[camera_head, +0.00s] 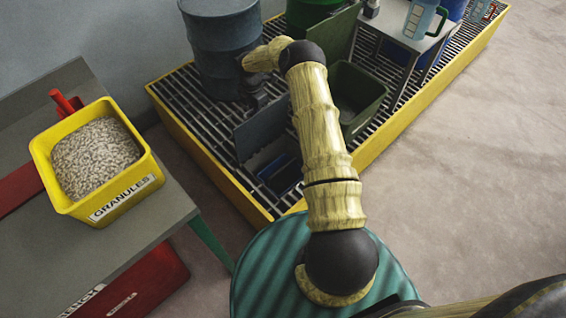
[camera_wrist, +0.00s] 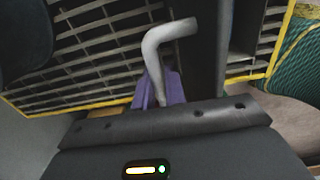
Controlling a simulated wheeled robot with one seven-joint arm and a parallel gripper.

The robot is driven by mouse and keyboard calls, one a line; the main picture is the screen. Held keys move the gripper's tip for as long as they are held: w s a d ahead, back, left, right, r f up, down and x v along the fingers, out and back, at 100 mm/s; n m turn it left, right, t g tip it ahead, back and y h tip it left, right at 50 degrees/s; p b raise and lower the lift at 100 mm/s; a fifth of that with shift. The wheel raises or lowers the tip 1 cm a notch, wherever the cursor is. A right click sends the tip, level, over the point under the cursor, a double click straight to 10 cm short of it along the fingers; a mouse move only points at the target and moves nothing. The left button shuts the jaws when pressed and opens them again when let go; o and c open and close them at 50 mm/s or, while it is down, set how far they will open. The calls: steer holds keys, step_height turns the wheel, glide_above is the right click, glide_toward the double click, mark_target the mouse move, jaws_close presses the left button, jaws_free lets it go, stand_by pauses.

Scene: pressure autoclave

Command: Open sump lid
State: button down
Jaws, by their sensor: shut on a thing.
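The sump lid (camera_head: 270,122) is a dark grey panel standing steeply raised from the slatted grate in the head view. Beside it the sump opening (camera_head: 264,160) shows, with something blue (camera_head: 284,174) inside. My gripper (camera_head: 257,96) is at the lid's upper left side, near the blue-grey drum, and is partly hidden by my arm. In the wrist view my gripper's purple fingers (camera_wrist: 160,90) are shut on a pale bent handle (camera_wrist: 167,36). A dark strip (camera_wrist: 222,50) right of it looks like the lid seen nearly edge-on. The handle's join to the lid is not clear.
The blue-grey drum (camera_head: 222,45) stands close behind my gripper. A green bin (camera_head: 356,92) and a small table (camera_head: 408,38) stand right of my arm. A yellow granules tub (camera_head: 97,160) sits on a grey bench (camera_head: 150,222) at left. The floor at right is clear.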

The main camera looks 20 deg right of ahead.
steer(key=shift+a+f, duration=0.1)
steer(key=shift+w+a+f+b, duration=0.35)
steer(key=shift+w+b, duration=0.2)
steer(key=shift+b, duration=0.25)
steer(key=w+b, duration=0.1)
steer(key=b, duration=0.1)
steer(key=w+a+b, duration=0.1)
steer(key=shift+w+f, duration=0.3)
steer(key=shift+w, duration=0.05)
steer(key=c, duration=1.6)
jaws_free()
steer(key=shift+r, duration=0.1)
steer(key=shift+o, duration=0.2)
steer(key=shift+r, duration=0.1)
step_height(320, 180, up, 10)
steer(key=p, duration=0.6)
steer(key=shift+d, duration=0.1)
